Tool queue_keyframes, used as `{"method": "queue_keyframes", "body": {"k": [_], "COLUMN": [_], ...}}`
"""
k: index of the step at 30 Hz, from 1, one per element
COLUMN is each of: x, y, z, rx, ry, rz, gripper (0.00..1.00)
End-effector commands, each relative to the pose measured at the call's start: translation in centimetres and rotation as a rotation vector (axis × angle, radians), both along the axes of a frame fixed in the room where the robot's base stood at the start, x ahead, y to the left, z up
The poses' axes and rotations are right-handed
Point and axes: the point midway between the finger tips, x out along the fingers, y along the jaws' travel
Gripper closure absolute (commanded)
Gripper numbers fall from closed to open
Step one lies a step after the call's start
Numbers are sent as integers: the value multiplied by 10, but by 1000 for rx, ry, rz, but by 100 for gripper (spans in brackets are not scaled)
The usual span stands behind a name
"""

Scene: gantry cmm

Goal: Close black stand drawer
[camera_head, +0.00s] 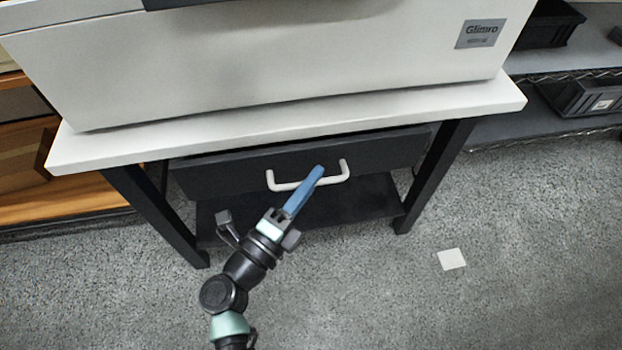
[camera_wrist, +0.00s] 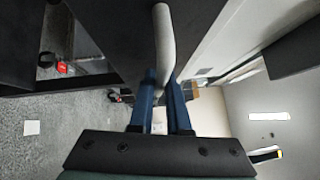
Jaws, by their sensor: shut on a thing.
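The black stand drawer (camera_head: 235,175) sits under the white top of the stand. Its dark front stands a little forward, with a dark gap along its top edge. The pale bar handle (camera_head: 283,187) is on the middle of the drawer front. My gripper (camera_head: 318,172) reaches up from below, with its blue fingers at the handle. In the wrist view, the handle (camera_wrist: 163,35) runs down to the blue fingertips of my gripper (camera_wrist: 163,78), which are shut on its bar. The drawer's inside is hidden.
A large white machine (camera_head: 300,60) stands on the white stand top (camera_head: 100,148). The stand's black legs (camera_head: 435,175) flank the drawer. Shelves with dark bins (camera_head: 590,98) are at the right. A pale square (camera_head: 451,259) lies on the otherwise clear carpet.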

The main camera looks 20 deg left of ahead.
Motion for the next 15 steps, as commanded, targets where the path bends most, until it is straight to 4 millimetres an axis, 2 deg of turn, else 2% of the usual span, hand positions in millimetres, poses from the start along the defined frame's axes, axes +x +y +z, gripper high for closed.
{"method": "queue_keyframes", "body": {"k": [10,15], "x": [29,35], "y": [21,24], "z": [-1,-1], "rx": [2,0], "ry": [0,2], "rz": [1,2], "gripper": [100,100]}}
